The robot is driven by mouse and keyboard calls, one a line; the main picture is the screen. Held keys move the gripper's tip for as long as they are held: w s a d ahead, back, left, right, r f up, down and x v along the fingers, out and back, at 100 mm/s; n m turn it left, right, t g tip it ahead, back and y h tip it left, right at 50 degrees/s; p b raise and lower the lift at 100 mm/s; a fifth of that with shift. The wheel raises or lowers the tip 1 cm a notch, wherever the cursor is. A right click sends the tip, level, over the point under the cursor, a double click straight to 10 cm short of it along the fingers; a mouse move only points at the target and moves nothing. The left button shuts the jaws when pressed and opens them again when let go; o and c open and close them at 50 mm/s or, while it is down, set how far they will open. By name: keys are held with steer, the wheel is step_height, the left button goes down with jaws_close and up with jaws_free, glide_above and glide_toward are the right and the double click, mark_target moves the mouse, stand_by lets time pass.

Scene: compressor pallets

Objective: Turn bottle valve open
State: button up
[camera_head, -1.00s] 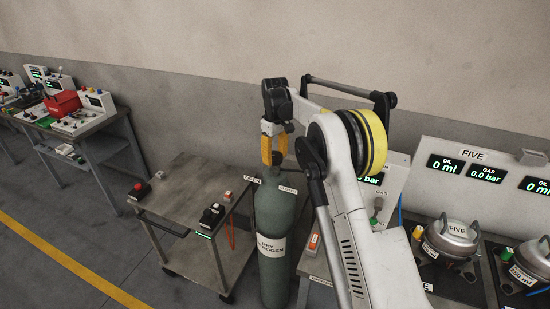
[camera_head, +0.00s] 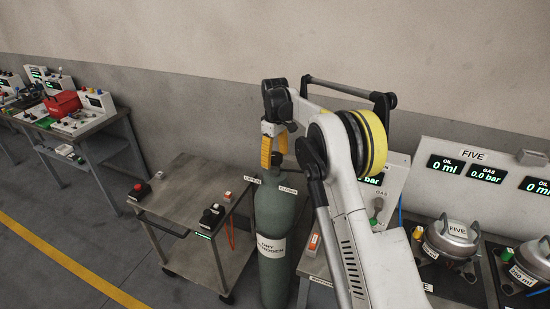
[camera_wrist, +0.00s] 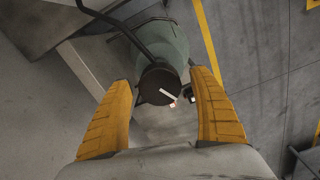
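The gas bottle (camera_head: 277,215) is a green cylinder with a dry nitrogen label, standing upright between a cart and a bench. OPEN (camera_head: 252,181) and CLOSED (camera_head: 288,190) tags sit at its shoulder. My gripper (camera_head: 274,160) points down over the bottle top, its yellow fingers apart. In the wrist view, the dark round valve knob (camera_wrist: 158,84) with a white pointer lies between the open fingertips (camera_wrist: 161,78) of my gripper. A gap shows on both sides of the knob; I cannot tell the height between them. The arm hides nothing of the bottle's front.
A metal cart (camera_head: 185,185) with small button boxes stands left of the bottle. At right is a bench with gauge panels (camera_head: 475,165) and compressors (camera_head: 450,238). A workbench with a red box (camera_head: 62,103) is at far left. Floor is open at front left.

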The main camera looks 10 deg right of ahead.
mark_target(275, 156)
step_height(275, 156, up, 12)
stand_by(0.6)
steer(key=s+r+m+t+b, duration=0.3)
steer(key=s+b, duration=0.6)
steer(key=s, duration=1.3)
steer(key=s+f+m+t+b, duration=0.4)
steer(key=s+f+m+b, duration=0.1)
steer(key=s+f, duration=1.2)
steer(key=s+b, duration=0.1)
steer(key=s, duration=0.2)
steer(key=shift+f, duration=0.35)
